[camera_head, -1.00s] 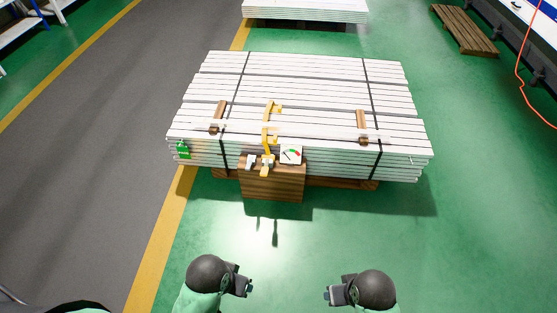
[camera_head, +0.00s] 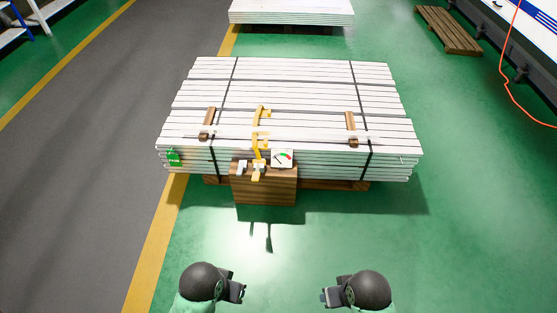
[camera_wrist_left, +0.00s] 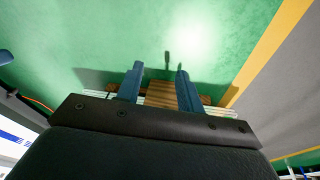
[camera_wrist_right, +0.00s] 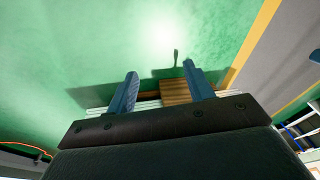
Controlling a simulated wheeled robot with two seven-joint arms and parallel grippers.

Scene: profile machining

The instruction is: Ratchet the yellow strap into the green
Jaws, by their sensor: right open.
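A yellow strap (camera_head: 256,130) runs over the front edge of a stack of white profiles (camera_head: 310,100). Its lower end, with yellow and white fittings (camera_head: 256,172), hangs by a wooden block (camera_head: 265,188) at the stack's front. A white gauge (camera_head: 282,158) with a green and red dial is beside the strap; its needle is too small to read. My left gripper (camera_head: 243,291) and right gripper (camera_head: 324,296) are empty, well in front of the stack. In the left wrist view, the left fingers (camera_wrist_left: 159,85) are apart. In the right wrist view, the right fingers (camera_wrist_right: 160,82) are apart.
Two dark straps (camera_head: 362,120) bind the stack, with a green tag (camera_head: 174,158) at its left. Green floor (camera_head: 300,245) is clear between me and the block. Another white stack (camera_head: 290,12) and a pallet (camera_head: 448,30) stand farther back. An orange cable (camera_head: 505,85) hangs at right.

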